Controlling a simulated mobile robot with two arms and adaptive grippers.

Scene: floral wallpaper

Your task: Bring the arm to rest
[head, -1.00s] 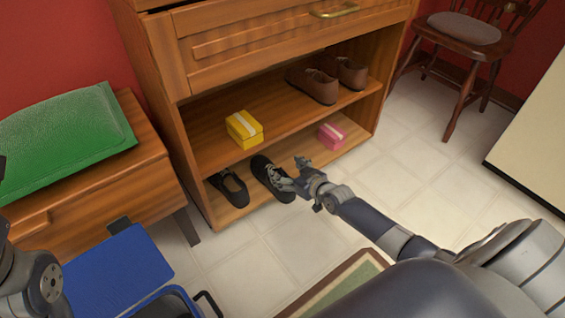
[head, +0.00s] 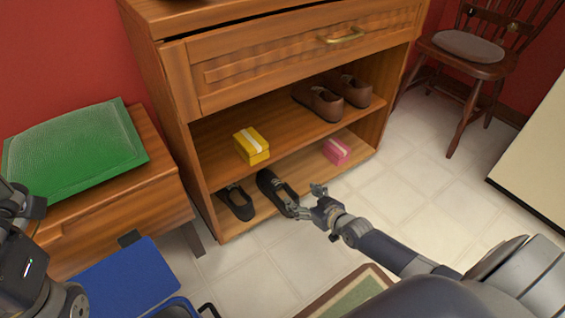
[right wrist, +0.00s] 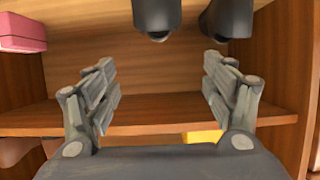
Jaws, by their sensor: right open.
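My right gripper (head: 307,201) is open and empty, in front of the lower shelf of the wooden cabinet (head: 190,85). In the right wrist view its two fingers (right wrist: 165,97) stand wide apart with nothing between them. A pair of black shoes sits on the lower shelf: the left shoe (head: 237,203) and the right shoe (head: 268,184). The right shoe's toe is close to the gripper; in the head view I cannot tell if they touch. My left arm shows at the left edge, but its fingertips cannot be made out.
A yellow box (head: 251,146) and brown shoes (head: 325,103) are on the upper shelf. A pink box (head: 337,151) is on the lower shelf.

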